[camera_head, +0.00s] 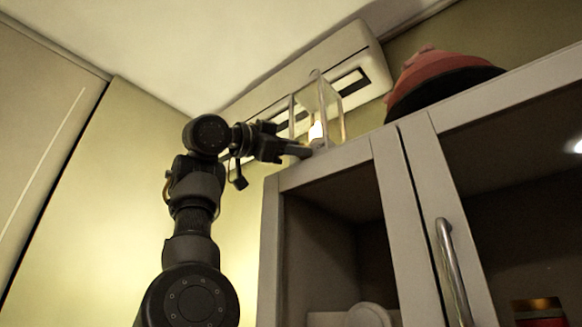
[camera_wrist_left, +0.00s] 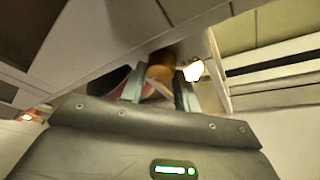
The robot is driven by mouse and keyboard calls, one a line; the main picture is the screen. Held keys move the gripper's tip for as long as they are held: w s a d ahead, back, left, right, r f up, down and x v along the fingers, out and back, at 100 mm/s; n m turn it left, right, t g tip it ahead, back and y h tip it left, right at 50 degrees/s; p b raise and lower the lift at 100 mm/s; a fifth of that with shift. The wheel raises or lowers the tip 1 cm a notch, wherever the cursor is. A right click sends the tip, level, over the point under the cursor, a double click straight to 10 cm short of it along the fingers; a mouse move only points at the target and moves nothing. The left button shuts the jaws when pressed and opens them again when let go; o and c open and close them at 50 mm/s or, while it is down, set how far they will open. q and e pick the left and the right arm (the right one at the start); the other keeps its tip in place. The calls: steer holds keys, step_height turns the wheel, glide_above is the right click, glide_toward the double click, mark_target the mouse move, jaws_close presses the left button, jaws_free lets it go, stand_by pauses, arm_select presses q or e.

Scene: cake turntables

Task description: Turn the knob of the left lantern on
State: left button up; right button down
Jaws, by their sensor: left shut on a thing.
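A lantern (camera_head: 319,98) with a clear, pale-framed box stands on top of the cabinet, and a bright white-yellow glow shows low inside it. The glowing lantern (camera_wrist_left: 193,71) also shows in the left wrist view, just right of the fingers. My left gripper (camera_head: 303,151) reaches in from the left to the lantern's base. In the left wrist view, my left gripper (camera_wrist_left: 158,88) has its fingers shut around a small part; an orange-brown round knob (camera_wrist_left: 160,68) shows between and behind their tips. The exact contact is hard to see. My right gripper is in neither view.
The grey cabinet (camera_head: 385,185) has an open-looking left compartment and a metal door handle (camera_head: 452,270). A red domed object with a dark base (camera_head: 447,80) sits on the cabinet top, right of the lantern. A white wall unit (camera_head: 355,62) is behind the lantern.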

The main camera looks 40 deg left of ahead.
arm_select(q)
steer(key=shift+f, duration=0.1)
stand_by(0.4)
steer(key=o, duration=0.9)
steer(key=shift+w, duration=0.15)
steer(key=shift+o, duration=0.3)
steer(key=shift+f, duration=0.15)
